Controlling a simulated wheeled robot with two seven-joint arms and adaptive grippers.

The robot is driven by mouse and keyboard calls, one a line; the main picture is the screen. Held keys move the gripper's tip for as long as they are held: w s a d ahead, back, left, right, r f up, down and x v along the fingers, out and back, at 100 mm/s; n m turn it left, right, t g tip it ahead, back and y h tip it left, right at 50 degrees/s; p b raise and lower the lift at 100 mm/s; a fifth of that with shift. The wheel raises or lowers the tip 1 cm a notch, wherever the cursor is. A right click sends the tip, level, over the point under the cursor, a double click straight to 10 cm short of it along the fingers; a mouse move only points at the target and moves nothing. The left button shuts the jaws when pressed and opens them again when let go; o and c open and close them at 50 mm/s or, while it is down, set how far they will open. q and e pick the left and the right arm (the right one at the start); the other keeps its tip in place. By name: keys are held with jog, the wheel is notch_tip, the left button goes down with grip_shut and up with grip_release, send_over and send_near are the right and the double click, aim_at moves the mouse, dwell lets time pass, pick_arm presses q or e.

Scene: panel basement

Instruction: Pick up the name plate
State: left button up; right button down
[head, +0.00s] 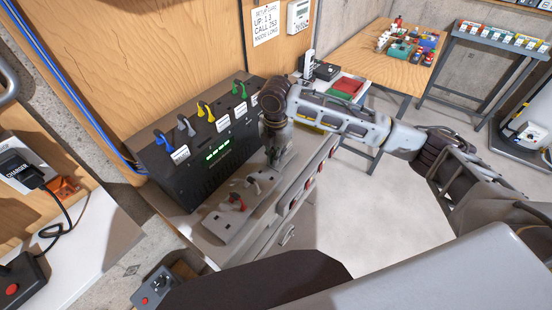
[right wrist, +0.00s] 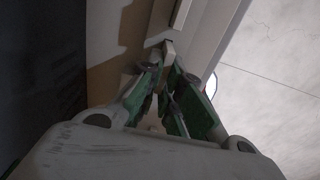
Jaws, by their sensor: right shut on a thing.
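My right gripper (head: 276,160) points down over the front edge of the bench, right of the black box. In the right wrist view its green-padded fingers (right wrist: 168,68) are closed together on a small pale piece (right wrist: 168,47), which I take for the name plate. Only a small end of it shows between the fingertips, and no lettering can be read. In the head view the gripper hides it. I cannot tell whether it still touches the bench. My left gripper is not in view.
A black box (head: 200,165) with a green display and several coloured plugs stands beside the gripper. A wooden table (head: 372,62) with small parts stands behind. The floor (head: 345,200) on the right is clear.

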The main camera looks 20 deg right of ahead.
jog(key=shift+r+b, duration=0.3)
jog(key=shift+r, duration=4.1)
jog(key=shift+s+m, duration=0.1)
jog(key=shift+m, duration=0.2)
